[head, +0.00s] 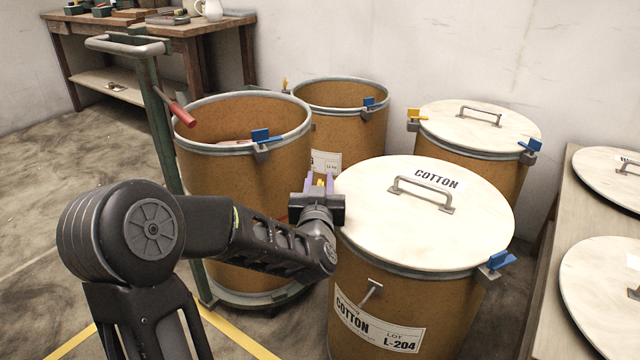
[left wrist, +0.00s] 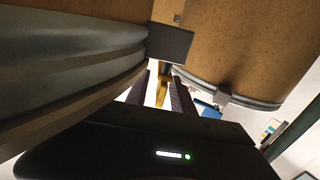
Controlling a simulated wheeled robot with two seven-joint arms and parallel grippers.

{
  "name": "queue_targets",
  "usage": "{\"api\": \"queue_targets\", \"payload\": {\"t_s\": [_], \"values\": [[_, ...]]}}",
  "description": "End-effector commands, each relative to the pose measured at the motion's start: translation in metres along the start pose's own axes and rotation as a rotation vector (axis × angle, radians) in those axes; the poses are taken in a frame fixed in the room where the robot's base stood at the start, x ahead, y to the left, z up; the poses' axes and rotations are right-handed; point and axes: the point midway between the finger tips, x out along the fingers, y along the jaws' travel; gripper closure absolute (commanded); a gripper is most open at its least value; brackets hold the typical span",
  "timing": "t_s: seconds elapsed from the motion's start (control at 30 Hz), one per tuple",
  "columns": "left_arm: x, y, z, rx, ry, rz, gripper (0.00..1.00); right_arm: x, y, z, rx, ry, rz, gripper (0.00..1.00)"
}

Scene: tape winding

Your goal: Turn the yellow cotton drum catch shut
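The cotton drum (head: 385,290) stands at the front right, with its pale lid (head: 425,220) on and a COTTON label on its front. Its yellow catch (head: 320,183) is at the lid's left rim, mostly hidden by my left gripper. My left gripper (head: 318,182) is at that rim, its fingers standing apart on either side of the yellow lever. In the left wrist view the yellow lever (left wrist: 163,88) shows between the dark fingers (left wrist: 163,95), close to the drum's metal rim (left wrist: 70,75). The drum's blue catch (head: 497,262) sits at the right rim. My right gripper is out of view.
An open drum (head: 235,190) stands close left of the cotton drum, another open drum (head: 345,115) behind. A lidded drum (head: 475,150) stands at the back right. A green trolley handle (head: 155,100) rises at the left. A bench with lids (head: 610,290) borders the right.

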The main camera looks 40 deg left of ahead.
Motion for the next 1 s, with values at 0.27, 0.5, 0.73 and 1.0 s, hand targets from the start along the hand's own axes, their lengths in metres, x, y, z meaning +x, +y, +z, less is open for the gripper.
{"api": "queue_targets", "payload": {"t_s": [0.27,0.5,0.73,1.0], "values": [[0.0081,0.0001,-0.0007,0.000,0.000,0.001,0.71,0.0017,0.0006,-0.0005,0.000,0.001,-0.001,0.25],[0.0079,0.0000,-0.0006,0.000,0.000,0.000,0.82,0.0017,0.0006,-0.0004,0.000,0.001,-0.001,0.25],[0.0078,0.0000,-0.0006,0.000,0.000,0.000,1.00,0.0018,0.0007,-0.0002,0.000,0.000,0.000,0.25],[0.0077,0.0000,-0.0005,0.000,0.000,0.000,1.00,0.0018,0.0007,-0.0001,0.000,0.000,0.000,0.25]]}}
